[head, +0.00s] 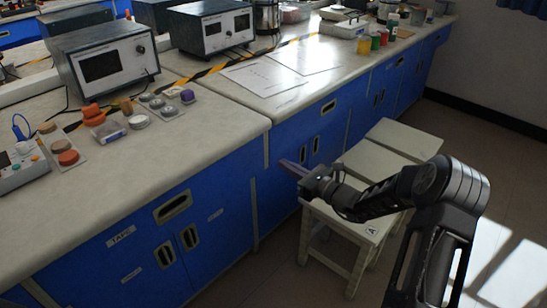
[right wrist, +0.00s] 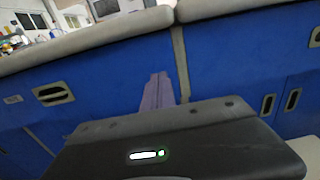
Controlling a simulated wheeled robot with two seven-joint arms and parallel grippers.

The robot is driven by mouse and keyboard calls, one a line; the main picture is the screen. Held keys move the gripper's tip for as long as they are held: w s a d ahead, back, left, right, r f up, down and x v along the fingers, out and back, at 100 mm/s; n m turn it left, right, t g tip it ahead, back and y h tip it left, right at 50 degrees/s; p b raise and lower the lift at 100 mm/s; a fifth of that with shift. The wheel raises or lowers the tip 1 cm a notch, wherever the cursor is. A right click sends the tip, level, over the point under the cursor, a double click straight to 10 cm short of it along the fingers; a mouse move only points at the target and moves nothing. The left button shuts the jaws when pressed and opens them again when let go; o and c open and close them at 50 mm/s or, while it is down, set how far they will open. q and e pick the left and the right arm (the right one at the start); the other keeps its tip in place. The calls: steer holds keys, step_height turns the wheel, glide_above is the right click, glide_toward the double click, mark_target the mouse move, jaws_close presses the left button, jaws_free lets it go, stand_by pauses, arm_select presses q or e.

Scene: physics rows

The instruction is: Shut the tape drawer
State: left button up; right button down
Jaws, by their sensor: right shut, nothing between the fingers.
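The tape drawer (head: 145,222) is a blue front under the left worktop, with a "TAPE" label (head: 121,236) and a recessed handle (head: 172,207). It looks about flush with the cabinet; a small gap cannot be ruled out. In the right wrist view its handle (right wrist: 53,95) shows at the left. My right gripper (head: 293,168) is shut and empty, with purplish fingers pointing at the blue fronts. It is well to the right of the drawer, apart from it. Its fingers also show in the right wrist view (right wrist: 158,92). My left gripper is not in view.
White stools (head: 365,165) stand on the floor below and beside my right arm. Cupboard doors with handles (head: 165,254) are under the drawer. The worktop (head: 215,130) holds instruments (head: 105,65) and small objects. Floor in front of the left cabinet is clear.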

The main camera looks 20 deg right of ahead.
steer(key=v, duration=0.4)
stand_by(0.4)
